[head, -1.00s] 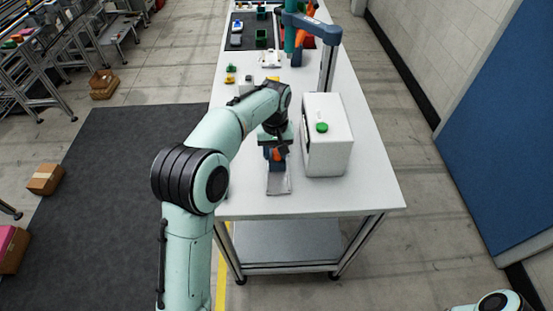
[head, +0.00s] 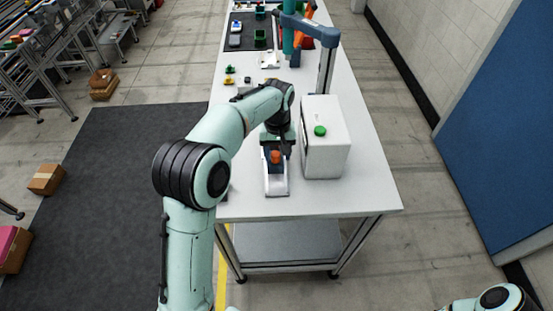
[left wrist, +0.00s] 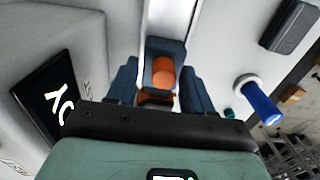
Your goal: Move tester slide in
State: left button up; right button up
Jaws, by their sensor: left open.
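The tester is a white box (head: 326,150) with a green button (head: 320,131) on top, on the near part of the table. Its black screen (left wrist: 43,108) shows in the left wrist view. Left of the box lies a light slide rail (head: 276,190) with a dark blue block and an orange knob (head: 276,157); the knob also shows in the left wrist view (left wrist: 163,70). My left gripper (left wrist: 160,88) is open, with one blue finger on each side of the knob. I cannot tell whether the fingers touch it. My right gripper is out of view.
The white table (head: 340,196) has free room in front of the box. A blue cylinder with a white ring (left wrist: 258,102) and a dark grey box (left wrist: 292,27) lie beside the slide. A grey-blue post (head: 327,70) stands behind the tester.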

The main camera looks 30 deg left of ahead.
pick_arm(q)
notch_tip(320, 180, up, 3)
jog(key=shift+a+f+p, duration=0.1)
jog(key=shift+a+p, duration=0.05)
jog(key=shift+p, duration=0.4)
jog(key=shift+r+p, duration=0.65)
jog(key=shift+r, duration=0.8)
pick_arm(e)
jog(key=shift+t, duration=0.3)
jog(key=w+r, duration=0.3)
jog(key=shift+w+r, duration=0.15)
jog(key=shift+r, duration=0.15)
pick_arm(q)
jog(key=shift+f, duration=0.1)
jog(key=shift+s, duration=0.1)
